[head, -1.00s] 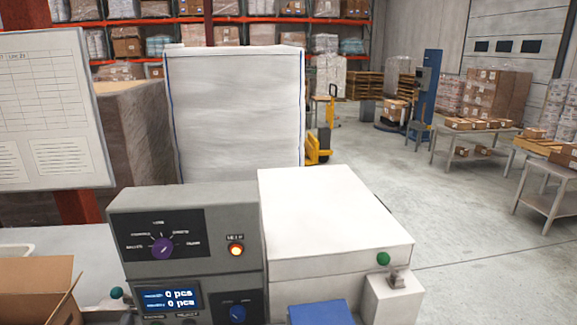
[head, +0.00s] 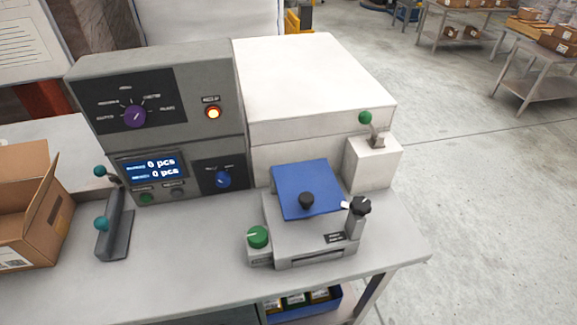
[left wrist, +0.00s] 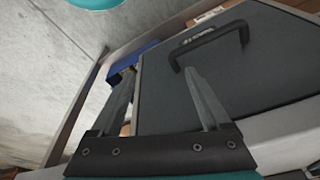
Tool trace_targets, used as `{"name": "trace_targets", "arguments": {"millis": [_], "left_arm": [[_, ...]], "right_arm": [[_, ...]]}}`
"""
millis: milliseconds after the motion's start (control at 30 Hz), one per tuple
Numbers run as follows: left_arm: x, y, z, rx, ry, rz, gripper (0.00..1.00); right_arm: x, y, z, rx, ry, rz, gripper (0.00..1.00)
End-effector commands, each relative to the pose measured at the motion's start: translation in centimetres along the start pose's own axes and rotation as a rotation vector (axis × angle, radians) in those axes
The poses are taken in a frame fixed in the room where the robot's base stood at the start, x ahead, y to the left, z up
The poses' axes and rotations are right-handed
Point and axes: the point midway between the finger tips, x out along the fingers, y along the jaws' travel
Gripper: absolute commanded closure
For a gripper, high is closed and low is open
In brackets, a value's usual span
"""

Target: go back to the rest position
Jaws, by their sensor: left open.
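My left gripper (left wrist: 162,105) shows in the left wrist view with its two fingers spread and nothing between them. Beyond the fingers is a dark grey panel (left wrist: 265,65) with a black handle (left wrist: 212,42). The handle lies past the right finger; I cannot tell whether they touch. Neither of my grippers shows in the head view. There, a grey control box (head: 160,75) with a purple knob, a lit orange lamp and a display reading 0 pcs stands on the table (head: 190,270). A weigher with a blue plate (head: 306,180) stands in front of a white housing (head: 310,75).
An open cardboard box (head: 25,215) and a small teal-knobbed lever unit (head: 115,228) stand on the table at left. A blue bin (head: 305,302) is below the table. Side tables with cartons (head: 465,25) stand at back right. The floor (head: 480,210) at right is clear.

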Motion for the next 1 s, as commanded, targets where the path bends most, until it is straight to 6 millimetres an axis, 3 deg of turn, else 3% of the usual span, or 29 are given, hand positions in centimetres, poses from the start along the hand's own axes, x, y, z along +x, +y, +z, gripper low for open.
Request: {"name": "trace_targets", "arguments": {"millis": [33,200,500,633,800,1000], "left_arm": [[2.6,0.1,1.3,0.002,-0.016,0.001,0.2],[8.7,0.4,5.1,0.008,-0.044,0.004,0.2],[17.2,0.8,13.7,0.02,-0.094,0.01,0.2],[19.8,0.8,17.6,0.025,-0.115,0.011,0.2],[21.5,0.8,21.5,0.03,-0.133,0.013,0.2],[21.9,0.8,23.3,0.033,-0.14,0.013,0.2]], "right_arm": [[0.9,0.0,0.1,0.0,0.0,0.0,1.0],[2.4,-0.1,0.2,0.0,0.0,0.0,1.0],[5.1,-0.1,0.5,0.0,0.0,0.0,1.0],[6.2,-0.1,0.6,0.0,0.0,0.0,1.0],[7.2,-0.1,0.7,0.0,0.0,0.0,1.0],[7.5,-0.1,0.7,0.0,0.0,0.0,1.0]]}}
